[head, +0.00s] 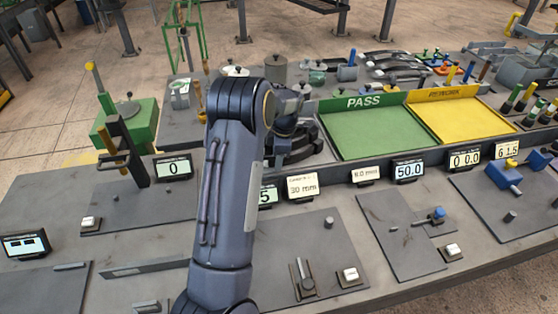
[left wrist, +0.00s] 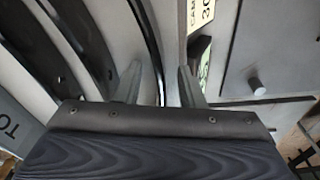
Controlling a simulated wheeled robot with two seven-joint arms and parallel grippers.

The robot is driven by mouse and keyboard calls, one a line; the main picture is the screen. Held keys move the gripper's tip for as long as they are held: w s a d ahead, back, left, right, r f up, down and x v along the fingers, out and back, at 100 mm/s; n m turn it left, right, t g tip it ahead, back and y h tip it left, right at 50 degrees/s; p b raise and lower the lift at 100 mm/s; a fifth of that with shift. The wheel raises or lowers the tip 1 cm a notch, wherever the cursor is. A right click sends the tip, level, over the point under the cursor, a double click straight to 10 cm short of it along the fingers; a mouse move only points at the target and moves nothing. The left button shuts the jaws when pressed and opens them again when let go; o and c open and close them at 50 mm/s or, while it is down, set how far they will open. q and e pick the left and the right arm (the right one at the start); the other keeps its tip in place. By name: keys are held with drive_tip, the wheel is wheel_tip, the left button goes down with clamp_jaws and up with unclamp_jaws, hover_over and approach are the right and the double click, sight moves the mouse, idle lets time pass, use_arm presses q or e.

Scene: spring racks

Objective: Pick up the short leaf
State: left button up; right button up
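My left gripper (head: 288,148) hangs over the middle of the bench, mostly hidden behind its own arm in the head view. In the left wrist view its two fingers (left wrist: 158,78) are apart, so it is open and holds nothing. Dark curved leaves (head: 312,140) lie beside and below it. In the left wrist view a narrow dark strip (left wrist: 148,40) runs between the fingertips, and wider curved leaves with holes (left wrist: 75,38) lie to the left. I cannot tell which one is the short leaf. My right gripper is not in view.
A green PASS tray (head: 370,135) and a yellow tray (head: 460,118) stand to the right. A card reading 30 mm (head: 302,186) and small displays line the ledge. More dark leaves (head: 395,75) lie behind. A grey plate with a peg (head: 328,222) is in front.

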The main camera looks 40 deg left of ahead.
use_arm(q)
drive_tip(key=shift+r, duration=0.1)
clamp_jaws()
drive_tip(key=shift+r, duration=0.1)
